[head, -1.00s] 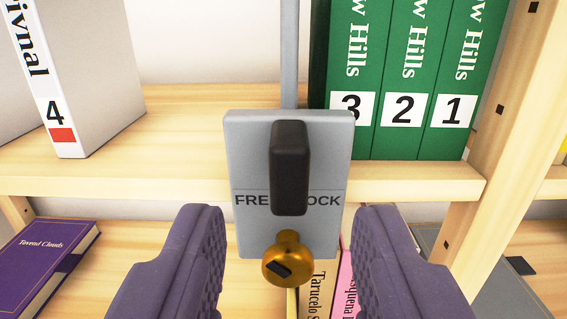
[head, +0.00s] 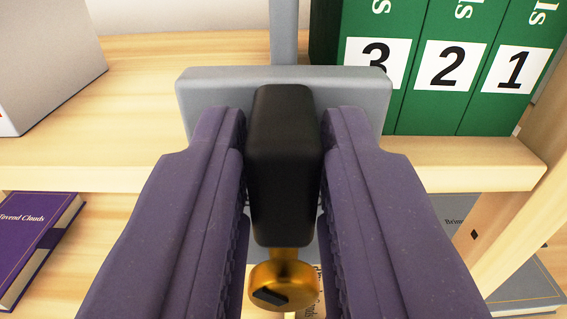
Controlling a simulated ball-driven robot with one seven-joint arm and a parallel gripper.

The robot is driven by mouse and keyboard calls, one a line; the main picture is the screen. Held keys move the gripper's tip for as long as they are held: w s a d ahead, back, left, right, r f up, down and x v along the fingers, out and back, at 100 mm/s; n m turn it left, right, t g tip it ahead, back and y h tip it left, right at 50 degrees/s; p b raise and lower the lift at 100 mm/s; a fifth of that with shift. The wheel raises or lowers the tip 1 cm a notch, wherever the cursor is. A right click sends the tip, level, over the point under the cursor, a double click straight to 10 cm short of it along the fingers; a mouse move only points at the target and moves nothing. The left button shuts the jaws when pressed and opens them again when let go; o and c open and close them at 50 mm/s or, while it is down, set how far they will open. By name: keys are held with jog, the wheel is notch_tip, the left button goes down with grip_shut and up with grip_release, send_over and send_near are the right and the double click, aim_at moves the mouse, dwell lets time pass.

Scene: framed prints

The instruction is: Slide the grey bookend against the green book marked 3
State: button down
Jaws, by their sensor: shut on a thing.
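The grey bookend (head: 215,85) stands at the shelf edge in the head view, its upright plate rising behind the front plate. A black handle (head: 283,150) sticks out from its front, with a brass knob (head: 284,283) below. My gripper (head: 284,130) is shut on the black handle, one purple finger on each side. The green book marked 3 (head: 372,65) stands just right of the bookend's upright. Whether the two touch is hidden by the front plate. The lettering on the plate is covered by my fingers.
Green books marked 2 (head: 450,65) and 1 (head: 515,70) stand right of book 3, near the wooden post (head: 535,205). A grey-white binder (head: 45,60) stands at the left. The shelf (head: 150,110) between it and the bookend is clear. A purple book (head: 35,240) lies below.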

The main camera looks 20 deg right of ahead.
jog(key=shift+f+b, duration=0.1)
jog(key=shift+b, duration=0.55)
jog(key=shift+d, duration=0.15)
jog(key=shift+s+d, duration=0.1)
jog(key=c, duration=1)
grip_release()
jog(key=shift+c, duration=0.2)
jog(key=b+v, duration=0.2)
jog(key=v, duration=0.5)
jog(key=shift+s, duration=0.4)
